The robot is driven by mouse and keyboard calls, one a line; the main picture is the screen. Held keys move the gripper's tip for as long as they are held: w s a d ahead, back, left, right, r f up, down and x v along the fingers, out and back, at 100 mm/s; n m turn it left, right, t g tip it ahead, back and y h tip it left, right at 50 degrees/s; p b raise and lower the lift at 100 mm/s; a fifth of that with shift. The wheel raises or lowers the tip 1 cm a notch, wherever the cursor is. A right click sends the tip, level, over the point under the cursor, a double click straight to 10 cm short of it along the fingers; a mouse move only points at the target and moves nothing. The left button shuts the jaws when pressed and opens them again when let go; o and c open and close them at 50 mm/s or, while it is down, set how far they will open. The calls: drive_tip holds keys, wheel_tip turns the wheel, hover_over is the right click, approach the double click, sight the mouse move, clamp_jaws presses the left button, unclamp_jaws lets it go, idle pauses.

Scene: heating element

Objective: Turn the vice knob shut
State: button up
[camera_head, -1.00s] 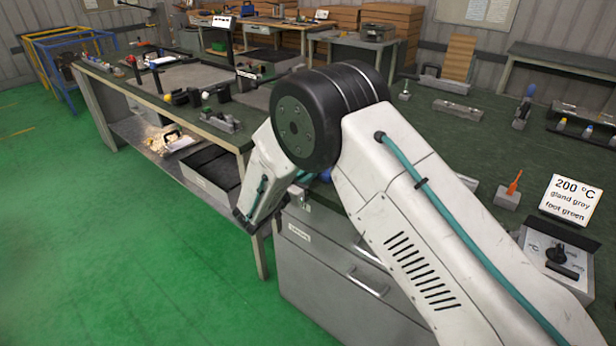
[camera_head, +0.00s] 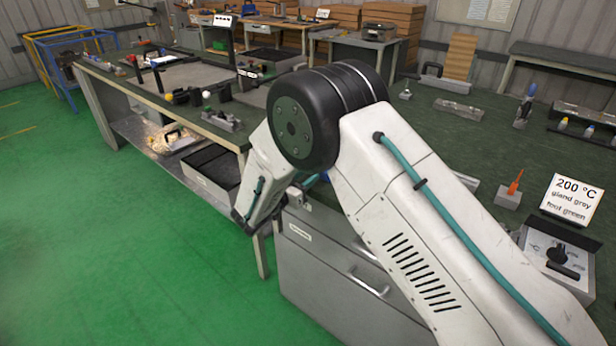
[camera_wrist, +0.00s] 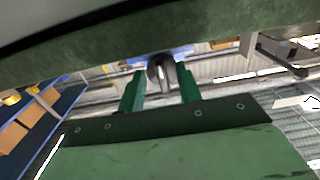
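In the wrist view my gripper (camera_wrist: 162,88) has two green fingers standing apart. A grey rounded metal part (camera_wrist: 160,72), which looks like the vice knob, shows between them, with visible gaps on both sides. A blue part (camera_wrist: 170,51), likely of the vice, sits just beyond it at the bench edge. Whether the fingers reach around the knob or stop short is hard to tell. In the head view my own arm hides the vice knob and my gripper's fingers.
A green-topped bench (camera_head: 440,125) runs along the right, with a grey drawer cabinet (camera_head: 340,285) below. A control box with a black dial (camera_head: 563,262) and a sign (camera_head: 571,199) stand at the right. The green floor (camera_head: 130,240) at left is clear.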

drive_tip(key=v, duration=0.7)
idle(0.3)
